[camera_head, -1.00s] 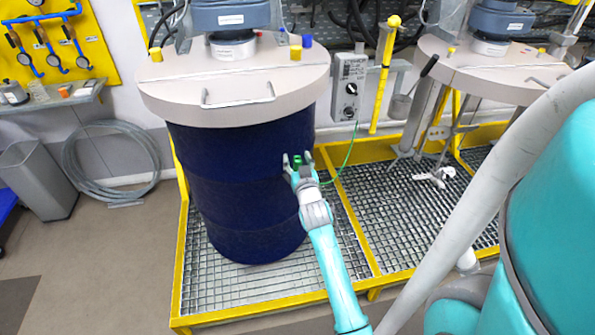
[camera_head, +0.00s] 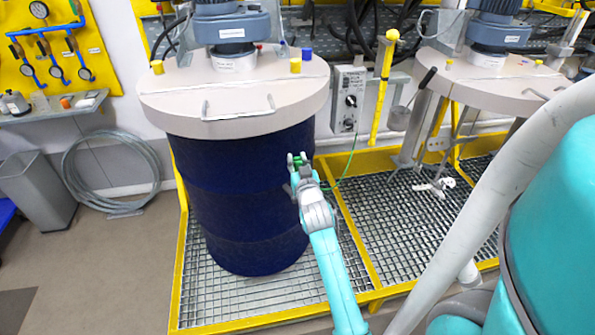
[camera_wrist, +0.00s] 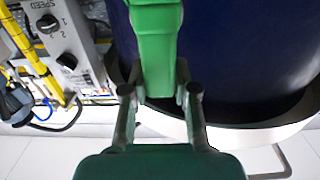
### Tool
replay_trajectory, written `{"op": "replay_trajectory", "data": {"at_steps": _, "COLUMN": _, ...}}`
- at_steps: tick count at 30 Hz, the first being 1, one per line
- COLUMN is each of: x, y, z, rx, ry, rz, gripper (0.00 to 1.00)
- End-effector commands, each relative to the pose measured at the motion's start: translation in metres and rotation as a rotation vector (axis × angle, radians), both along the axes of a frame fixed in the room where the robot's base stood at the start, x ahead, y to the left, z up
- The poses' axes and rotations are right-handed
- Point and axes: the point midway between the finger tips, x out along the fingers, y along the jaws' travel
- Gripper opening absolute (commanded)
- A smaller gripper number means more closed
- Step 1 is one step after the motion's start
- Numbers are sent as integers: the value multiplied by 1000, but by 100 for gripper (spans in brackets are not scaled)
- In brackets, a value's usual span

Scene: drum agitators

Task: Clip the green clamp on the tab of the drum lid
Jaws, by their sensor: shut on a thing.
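My gripper (camera_head: 297,158) is in front of the right side of the dark blue drum (camera_head: 235,205), below the lid rim. It is shut on the green clamp (camera_head: 298,161). In the wrist view the green clamp (camera_wrist: 157,50) reaches up the picture from between the two grey fingers (camera_wrist: 158,92), apart from the pale lid rim as far as I can tell. The beige drum lid (camera_head: 225,85) sits on the drum, with a handle (camera_head: 238,114) at its front. I cannot make out the lid's tab.
A thin green cable (camera_head: 350,165) runs from near my gripper to the grey control box (camera_head: 348,98). A yellow post (camera_head: 381,90) stands right of the box. The drum stands on a yellow-framed grating (camera_head: 210,308). A second lid (camera_head: 490,80) is at the right.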

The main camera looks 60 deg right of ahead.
Motion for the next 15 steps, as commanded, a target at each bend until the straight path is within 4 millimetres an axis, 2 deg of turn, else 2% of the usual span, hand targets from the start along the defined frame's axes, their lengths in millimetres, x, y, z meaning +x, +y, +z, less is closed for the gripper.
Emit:
{"op": "replay_trajectory", "data": {"at_steps": 1, "x": 0, "y": 0, "z": 13, "rx": -4, "ry": -3, "rz": 0, "gripper": 0}}
{"op": "replay_trajectory", "data": {"at_steps": 6, "x": 0, "y": 0, "z": 40, "rx": -2, "ry": -2, "rz": 0, "gripper": 0}}
{"op": "replay_trajectory", "data": {"at_steps": 15, "x": 0, "y": 0, "z": 72, "rx": -3, "ry": -1, "rz": 0, "gripper": 0}}
